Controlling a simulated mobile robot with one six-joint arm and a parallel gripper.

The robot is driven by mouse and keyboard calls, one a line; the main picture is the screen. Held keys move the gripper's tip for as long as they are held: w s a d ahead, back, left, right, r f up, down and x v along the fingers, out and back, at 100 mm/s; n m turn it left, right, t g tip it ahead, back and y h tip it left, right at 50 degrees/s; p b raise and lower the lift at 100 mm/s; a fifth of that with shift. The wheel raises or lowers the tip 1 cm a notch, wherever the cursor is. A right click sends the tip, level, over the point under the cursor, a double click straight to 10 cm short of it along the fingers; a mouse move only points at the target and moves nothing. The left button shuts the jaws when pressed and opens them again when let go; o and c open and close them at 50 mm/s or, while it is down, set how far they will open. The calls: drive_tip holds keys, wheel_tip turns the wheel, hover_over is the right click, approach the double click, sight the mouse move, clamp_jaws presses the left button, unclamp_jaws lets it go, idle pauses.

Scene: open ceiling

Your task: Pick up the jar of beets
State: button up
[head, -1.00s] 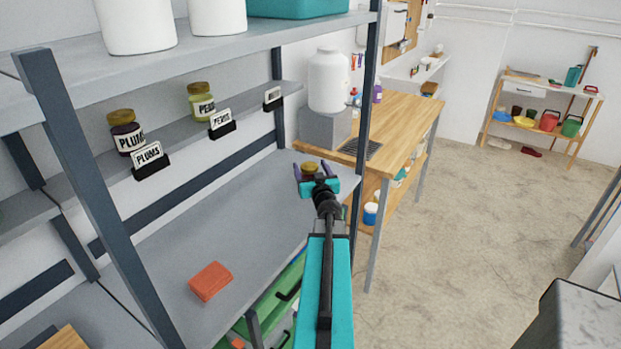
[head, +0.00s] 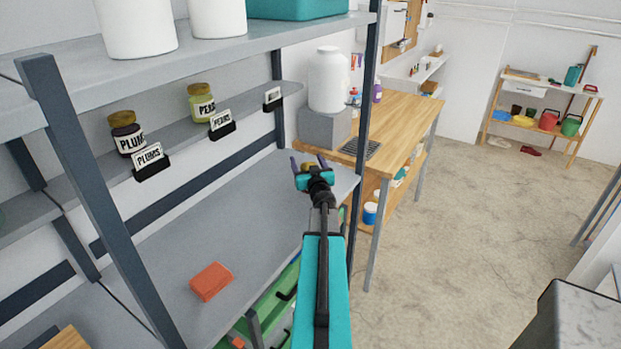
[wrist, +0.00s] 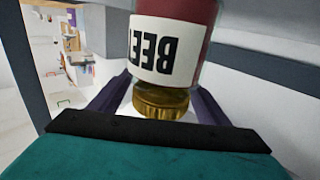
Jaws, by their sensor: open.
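The jar of beets (wrist: 168,45) has dark red contents, a white label reading "BEE" and a gold lid (wrist: 160,100). It appears upside down in the wrist view, with its lid toward my gripper (wrist: 157,97). The dark purple fingers are apart, one on each side of the lid; I cannot tell whether they touch it. In the head view my gripper (head: 308,163) is over the far right end of the grey shelf. Only a bit of the jar's lid (head: 309,166) shows there; its body is hidden behind the gripper.
A plums jar (head: 126,134) and a pears jar (head: 201,102) stand on the narrow upper ledge with label holders. An orange-red block (head: 211,281) lies on the grey shelf (head: 225,220). A dark rack post (head: 362,130) stands just right of my gripper.

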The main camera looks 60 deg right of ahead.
idle(0.3)
drive_tip(key=c, duration=1.6)
drive_tip(key=shift+r, duration=0.25)
